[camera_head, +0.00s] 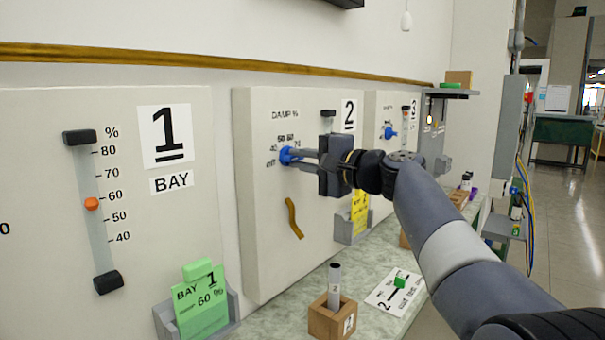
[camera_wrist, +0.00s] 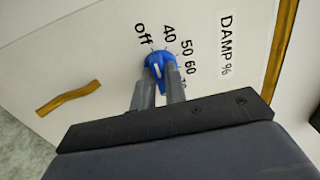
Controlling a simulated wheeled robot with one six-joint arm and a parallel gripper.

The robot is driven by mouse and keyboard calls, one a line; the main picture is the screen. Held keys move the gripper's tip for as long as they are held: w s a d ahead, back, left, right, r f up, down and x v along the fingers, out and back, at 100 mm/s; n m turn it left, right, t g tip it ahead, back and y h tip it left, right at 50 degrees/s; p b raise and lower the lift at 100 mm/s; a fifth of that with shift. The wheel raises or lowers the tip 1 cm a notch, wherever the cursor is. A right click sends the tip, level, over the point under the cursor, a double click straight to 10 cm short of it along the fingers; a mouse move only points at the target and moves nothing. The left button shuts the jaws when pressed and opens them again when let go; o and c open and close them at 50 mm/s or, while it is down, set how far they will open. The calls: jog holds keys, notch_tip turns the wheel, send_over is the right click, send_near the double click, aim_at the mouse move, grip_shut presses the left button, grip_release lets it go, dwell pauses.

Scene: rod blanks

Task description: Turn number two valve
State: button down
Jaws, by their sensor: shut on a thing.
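The number two panel (camera_head: 262,215) carries a blue valve knob (camera_head: 285,156) beside a "DAMP %" scale running from off through 40, 50 and 60. My gripper (camera_head: 292,157) reaches the knob from the right, with its fingers shut on it. In the wrist view the blue knob (camera_wrist: 161,62) sits between the two grey fingertips (camera_wrist: 160,88). A short white mark shows on the knob, but I cannot tell surely which number it points at. The fingers hide part of the scale near 70.
Panel 1 (camera_head: 40,200) stands at left, with a green card (camera_head: 200,302) in a holder. A wooden block (camera_head: 333,318) with an upright rod and a white card (camera_head: 385,303) lie on the bench below.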

jog(key=shift+f+n+b, duration=0.15)
jog(key=shift+n+b, duration=0.5)
jog(key=shift+n, duration=0.15)
jog(key=c, duration=1.4)
grip_release()
jog(key=shift+c, duration=0.2)
jog(key=b+v, duration=0.1)
jog(key=v, duration=1)
jog(key=shift+w+a, duration=0.1)
jog(key=shift+a, duration=0.05)
jog(key=p+x, duration=0.1)
jog(key=x, duration=1)
